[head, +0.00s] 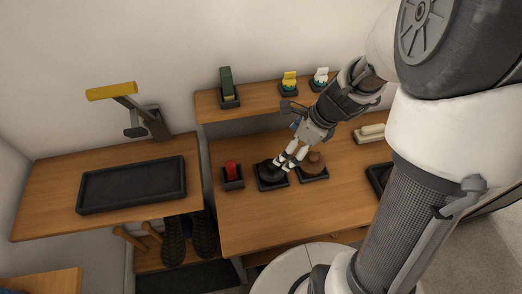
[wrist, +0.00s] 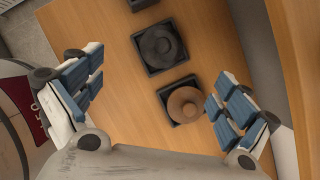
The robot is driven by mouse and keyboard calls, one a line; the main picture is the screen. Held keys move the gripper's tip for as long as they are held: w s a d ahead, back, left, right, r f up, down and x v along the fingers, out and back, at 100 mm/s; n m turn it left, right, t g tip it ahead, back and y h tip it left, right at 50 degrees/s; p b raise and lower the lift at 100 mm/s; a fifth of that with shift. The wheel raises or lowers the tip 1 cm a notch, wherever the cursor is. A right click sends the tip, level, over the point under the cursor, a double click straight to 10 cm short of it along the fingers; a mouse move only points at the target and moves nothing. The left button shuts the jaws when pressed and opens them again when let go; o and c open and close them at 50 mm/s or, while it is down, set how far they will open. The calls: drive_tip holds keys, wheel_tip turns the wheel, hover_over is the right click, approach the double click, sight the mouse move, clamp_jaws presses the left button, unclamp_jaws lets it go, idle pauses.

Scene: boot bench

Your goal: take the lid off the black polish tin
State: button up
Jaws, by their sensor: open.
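The black polish tin (head: 268,174) is round and dark with a lid on top, and sits in a square black tray on the bench. In the wrist view the black tin (wrist: 160,46) lies above centre, past the fingertips. A brown tin (head: 314,160) sits in a tray just to its right; it also shows in the wrist view (wrist: 184,104), nearer my right-hand finger. My gripper (head: 283,162) is open and empty, above the bench by the two tins. In the wrist view its fingers (wrist: 155,84) are spread wide, touching neither tin.
A red item (head: 232,170) stands in a holder left of the black tin. A shelf (head: 260,98) behind holds a green box (head: 226,82) and two small bottles. A brush (head: 370,133) lies at right. The front of the bench is clear.

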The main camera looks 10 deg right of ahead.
sight(273, 164)
drive_tip(key=b+x, duration=0.4)
drive_tip(key=x, duration=0.6)
drive_tip(key=shift+f, duration=0.35)
drive_tip(key=b+x, duration=0.2)
drive_tip(key=x, duration=0.1)
drive_tip(key=d+b+x, duration=0.1)
drive_tip(key=x, duration=0.1)
drive_tip(key=shift+w+f, duration=0.1)
drive_tip(key=shift+f, duration=0.1)
drive_tip(key=shift+a+r, duration=0.1)
drive_tip(key=shift+c, duration=0.3)
drive_tip(key=c, duration=0.9)
drive_tip(key=shift+r, duration=0.1)
